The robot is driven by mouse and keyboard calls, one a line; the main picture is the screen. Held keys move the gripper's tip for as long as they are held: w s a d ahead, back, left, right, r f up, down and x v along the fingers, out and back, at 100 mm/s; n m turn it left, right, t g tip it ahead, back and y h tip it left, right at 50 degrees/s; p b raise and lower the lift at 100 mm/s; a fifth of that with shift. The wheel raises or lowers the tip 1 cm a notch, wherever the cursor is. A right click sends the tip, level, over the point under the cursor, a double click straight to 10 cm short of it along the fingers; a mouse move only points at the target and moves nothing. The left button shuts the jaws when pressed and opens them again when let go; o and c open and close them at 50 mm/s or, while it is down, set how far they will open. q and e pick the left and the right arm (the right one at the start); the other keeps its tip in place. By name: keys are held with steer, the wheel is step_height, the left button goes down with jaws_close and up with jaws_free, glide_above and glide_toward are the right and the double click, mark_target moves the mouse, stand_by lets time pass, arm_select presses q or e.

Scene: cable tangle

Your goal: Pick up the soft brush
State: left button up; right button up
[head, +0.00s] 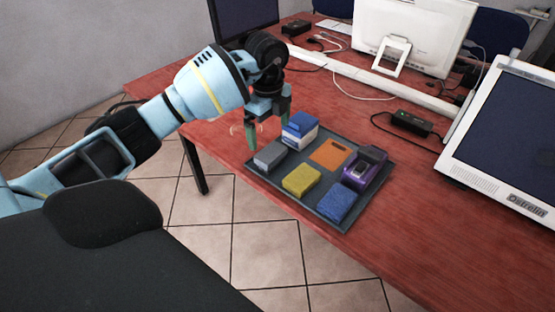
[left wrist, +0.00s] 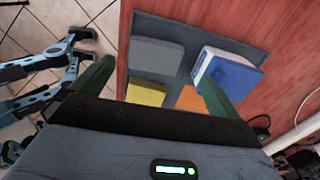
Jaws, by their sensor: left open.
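The blue-and-white block (head: 300,129) at the tray's far left corner, blue above white, looks most like the soft brush, though I cannot be certain. It also shows in the left wrist view (left wrist: 228,74), close to the right finger. My left gripper (head: 266,136) points down with green fingers spread and empty, above the tray's left end, near a grey block (head: 269,156). In the left wrist view, the grey block (left wrist: 155,56) lies between the two fingers (left wrist: 155,88) in the picture. My right gripper is not clearly visible.
The dark tray (head: 276,187) on the red table (head: 220,131) also holds a yellow sponge (head: 301,179), an orange flat piece (head: 331,153), a blue sponge (head: 337,203) and a purple item (head: 364,168). Monitors, cables and a black adapter (head: 411,123) stand behind.

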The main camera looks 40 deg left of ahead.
mark_target(270, 151)
arm_select(q)
steer(key=shift+a+r, duration=0.15)
steer(key=shift+a, duration=0.1)
steer(key=shift+f, duration=1.35)
steer(key=shift+s+d+f, duration=0.1)
steer(key=shift+d+f, duration=0.05)
steer(key=shift+f, duration=0.7)
steer(key=shift+s+d+f, duration=0.15)
steer(key=shift+f, duration=0.75)
steer(key=shift+s+d+f, duration=0.1)
steer(key=shift+d+f, duration=0.05)
steer(key=shift+f, duration=0.7)
steer(key=c, duration=1)
steer(key=shift+c, duration=0.2)
steer(key=shift+r, duration=0.15)
steer(key=shift+r, duration=0.45)
step_height(270, 151, up, 2)
steer(key=shift+r, duration=0.2)
steer(key=s+d, duration=0.2)
steer(key=s, duration=0.5)
steer(key=s+d+r, duration=0.1)
steer(key=s+d, duration=0.1)
steer(key=s, duration=0.6)
steer(key=shift+s+d+r, duration=0.15)
steer(key=shift+s+r, duration=0.05)
steer(key=shift+r, duration=0.05)
